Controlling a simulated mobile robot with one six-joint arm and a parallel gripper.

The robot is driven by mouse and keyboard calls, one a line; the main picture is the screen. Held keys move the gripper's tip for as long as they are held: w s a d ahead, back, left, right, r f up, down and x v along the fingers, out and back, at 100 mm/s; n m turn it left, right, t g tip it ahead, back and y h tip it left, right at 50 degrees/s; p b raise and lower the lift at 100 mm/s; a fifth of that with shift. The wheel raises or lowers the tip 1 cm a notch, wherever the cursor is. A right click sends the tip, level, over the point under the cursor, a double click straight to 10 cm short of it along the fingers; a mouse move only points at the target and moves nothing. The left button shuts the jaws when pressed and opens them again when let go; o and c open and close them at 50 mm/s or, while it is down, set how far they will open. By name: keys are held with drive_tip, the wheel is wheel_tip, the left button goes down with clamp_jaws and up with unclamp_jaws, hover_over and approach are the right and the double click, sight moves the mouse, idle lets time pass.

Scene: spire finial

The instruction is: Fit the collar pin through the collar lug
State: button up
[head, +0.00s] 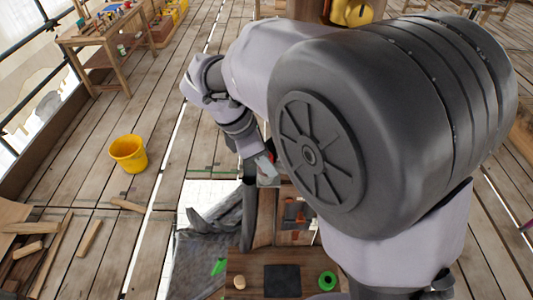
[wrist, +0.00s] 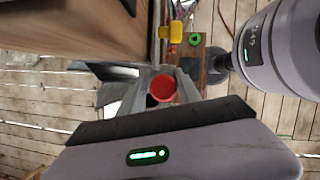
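My gripper (wrist: 160,92) shows in the wrist view with its grey fingers on both sides of a round red head, which I take to be the collar pin (wrist: 162,88). The fingers appear shut on it. I see the red head nearly end-on, and the pin's shaft is hidden. In the head view my gripper (head: 265,168) is small and partly covered by my own arm, with only a speck of red beside it. The collar lug cannot be made out in either view.
A wooden bench top (head: 256,265) at the bottom holds a black mat (head: 282,280), a green ring (head: 327,280) and a light wooden peg (head: 239,282). A large wooden beam (wrist: 75,25) fills the wrist view's upper left. A yellow bucket (head: 129,153) stands on the planks.

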drive_tip(key=shift+s+f, duration=0.35)
drive_tip(key=shift+f, duration=0.25)
drive_tip(key=r, duration=0.1)
drive_tip(key=a+r, duration=0.1)
drive_tip(key=r, duration=0.1)
drive_tip(key=w+r+p, duration=0.1)
drive_tip(key=shift+a+r, duration=0.2)
drive_tip(key=shift+r, duration=0.1)
drive_tip(key=p+v, duration=0.2)
drive_tip(key=v, duration=0.6)
drive_tip(key=s+d+m+t+y, duration=0.25)
drive_tip(key=s+d+m, duration=0.35)
drive_tip(key=s+m, duration=0.45)
drive_tip(key=s+d+m+t+y, duration=0.2)
drive_tip(key=s+d+m+y, duration=0.35)
drive_tip(key=m, duration=0.85)
wheel_tip(320, 180, down, 34)
drive_tip(key=d+h+b, duration=0.1)
drive_tip(key=b, duration=3.2)
drive_tip(key=shift+s+h+b, duration=0.25)
drive_tip(key=shift+h+b, duration=0.05)
drive_tip(key=shift+h, duration=0.1)
